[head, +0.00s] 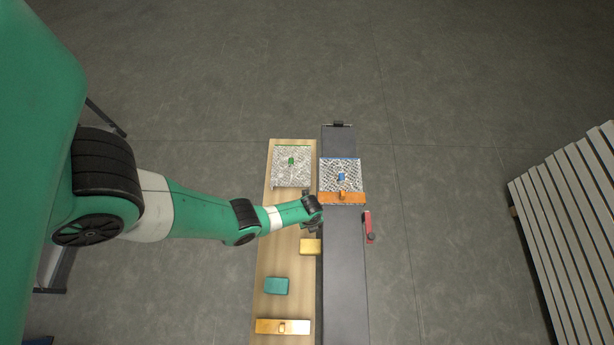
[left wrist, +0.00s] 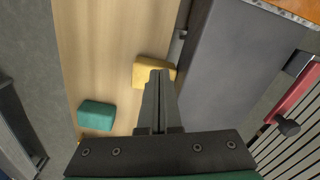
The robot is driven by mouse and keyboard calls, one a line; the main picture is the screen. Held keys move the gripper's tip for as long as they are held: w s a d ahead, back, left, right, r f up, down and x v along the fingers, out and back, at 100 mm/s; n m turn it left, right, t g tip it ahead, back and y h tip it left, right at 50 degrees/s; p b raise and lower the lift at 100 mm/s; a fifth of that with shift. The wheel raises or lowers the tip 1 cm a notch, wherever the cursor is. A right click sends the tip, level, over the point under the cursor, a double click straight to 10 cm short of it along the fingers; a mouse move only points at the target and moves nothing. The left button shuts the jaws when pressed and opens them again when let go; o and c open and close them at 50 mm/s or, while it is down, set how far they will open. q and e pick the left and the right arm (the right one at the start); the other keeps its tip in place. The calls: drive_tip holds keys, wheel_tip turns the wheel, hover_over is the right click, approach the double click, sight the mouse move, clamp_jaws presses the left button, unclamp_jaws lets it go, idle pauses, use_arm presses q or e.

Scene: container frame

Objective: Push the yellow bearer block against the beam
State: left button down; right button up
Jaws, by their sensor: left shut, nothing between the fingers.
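The yellow bearer block (head: 310,247) lies on the wooden board, at its right edge beside the long dark grey beam (head: 346,270). In the left wrist view the yellow block (left wrist: 143,72) is partly hidden behind my fingers; whether it touches the beam (left wrist: 225,75) I cannot tell. My left gripper (head: 311,224) is just beyond the block in the head view, over the board's right edge. In the left wrist view the left gripper (left wrist: 159,76) is shut and empty, its fingertips overlapping the block's right part. My right gripper is not in view.
The wooden board (head: 265,255) carries a teal block (head: 276,286), a yellow-orange bar (head: 270,326) and a patterned grey panel (head: 283,178). An orange bar (head: 328,198) and a second panel (head: 352,166) lie across the beam. A red clamp-like part (head: 368,223) is at the beam's right side.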

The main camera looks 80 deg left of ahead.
sight(307, 247)
use_arm(q)
drive_tip(key=s+a+f+n, duration=0.1)
drive_tip(key=s+a+n, duration=0.1)
drive_tip(key=s+a, duration=0.2)
drive_tip(key=f+b, duration=1)
drive_tip(key=f, duration=0.1)
drive_tip(key=shift+w+d, duration=0.25)
drive_tip(key=shift+w, duration=0.05)
drive_tip(key=d, duration=0.2)
drive_tip(key=w+d+p, duration=0.1)
drive_tip(key=shift+d+r, duration=0.2)
drive_tip(key=shift+r, duration=0.2)
drive_tip(key=shift+d, duration=0.25)
